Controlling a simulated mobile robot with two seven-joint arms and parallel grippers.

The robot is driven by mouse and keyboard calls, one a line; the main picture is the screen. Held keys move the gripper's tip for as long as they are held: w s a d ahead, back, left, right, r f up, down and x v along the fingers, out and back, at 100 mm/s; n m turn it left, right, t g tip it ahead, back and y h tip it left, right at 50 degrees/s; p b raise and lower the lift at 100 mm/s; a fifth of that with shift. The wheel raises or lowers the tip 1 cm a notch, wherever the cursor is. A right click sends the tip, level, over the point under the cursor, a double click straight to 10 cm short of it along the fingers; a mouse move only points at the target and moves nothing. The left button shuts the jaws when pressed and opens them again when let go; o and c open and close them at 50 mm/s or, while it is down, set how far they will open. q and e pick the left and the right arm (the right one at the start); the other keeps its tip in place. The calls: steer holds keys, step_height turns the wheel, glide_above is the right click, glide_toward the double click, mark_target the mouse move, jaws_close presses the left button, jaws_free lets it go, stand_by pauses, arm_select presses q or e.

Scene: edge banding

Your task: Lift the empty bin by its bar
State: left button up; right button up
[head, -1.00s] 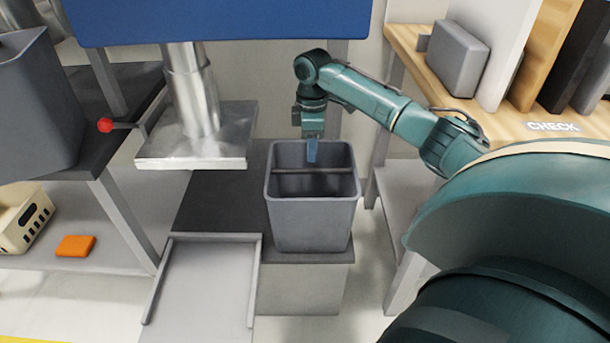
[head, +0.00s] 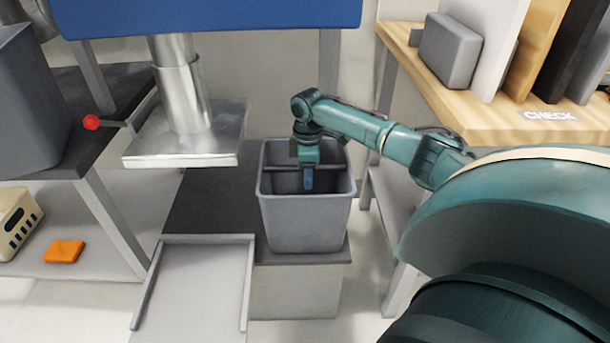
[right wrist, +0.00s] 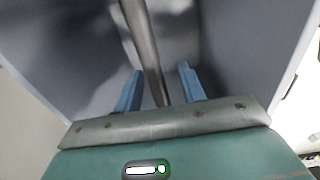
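The grey bin (head: 303,222) stands upright on a dark-topped block, and its inside looks empty. A thin bar (head: 275,168) spans the bin's opening near the top; it also shows in the right wrist view (right wrist: 141,35). My right gripper (head: 308,180) points down into the bin's mouth at the bar. In the right wrist view, its two blue fingers (right wrist: 158,85) are apart, with the bar running between them; no contact with either finger is visible. The gripper's body hides part of the bar in the head view. My left gripper is not in view.
A metal press plate (head: 185,140) on a column, with a red-knobbed lever (head: 92,122), stands left of the bin. A metal chute (head: 195,285) lies in front. A wooden shelf (head: 450,105) with boards is at the right. Another grey bin (head: 30,100) is far left.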

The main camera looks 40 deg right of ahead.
steer(key=shift+c, duration=0.3)
jaws_close()
steer(key=shift+r, duration=0.1)
stand_by(0.9)
